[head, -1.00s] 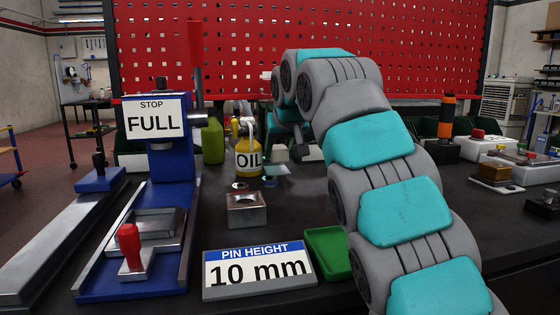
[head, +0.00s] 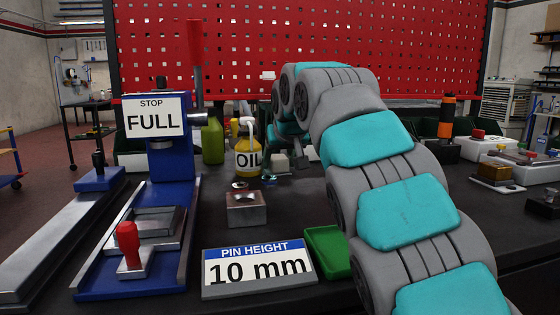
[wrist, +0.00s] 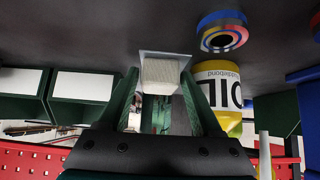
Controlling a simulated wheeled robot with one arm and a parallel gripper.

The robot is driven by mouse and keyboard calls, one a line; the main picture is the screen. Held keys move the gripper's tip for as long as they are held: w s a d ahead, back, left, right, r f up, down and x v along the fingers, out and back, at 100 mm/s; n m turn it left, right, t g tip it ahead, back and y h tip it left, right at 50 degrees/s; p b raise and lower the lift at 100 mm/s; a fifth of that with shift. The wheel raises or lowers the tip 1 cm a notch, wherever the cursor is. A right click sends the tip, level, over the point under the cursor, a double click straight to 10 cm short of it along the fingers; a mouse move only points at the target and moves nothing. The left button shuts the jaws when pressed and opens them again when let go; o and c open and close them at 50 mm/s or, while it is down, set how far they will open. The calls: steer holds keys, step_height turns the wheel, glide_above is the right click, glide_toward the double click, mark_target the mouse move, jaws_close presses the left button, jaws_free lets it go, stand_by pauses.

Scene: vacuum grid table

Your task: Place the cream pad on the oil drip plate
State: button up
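The cream pad (wrist: 161,80) is a small pale block between the two dark green fingers of my gripper (wrist: 161,76) in the wrist view. The fingertips lie close against its sides, and the gripper looks shut on it. The oil drip plate (wrist: 150,54), a thin pale square, shows past the pad's edge, against the dark table. The pad is over or on the plate; contact between them cannot be told. In the head view the pad (head: 280,163) is right of the yellow oil bottle (head: 248,160), and the plate is mostly hidden.
A blue and red ring (wrist: 222,32) lies close beside the plate. A metal block (head: 246,209), a pin height sign (head: 258,268) and a green tray (head: 326,250) stand nearer. A blue press (head: 172,155) is at the left.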

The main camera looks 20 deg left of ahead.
steer(key=shift+r, duration=0.15)
steer(key=v, duration=1.2)
steer(key=shift+s+a, duration=0.1)
stand_by(0.9)
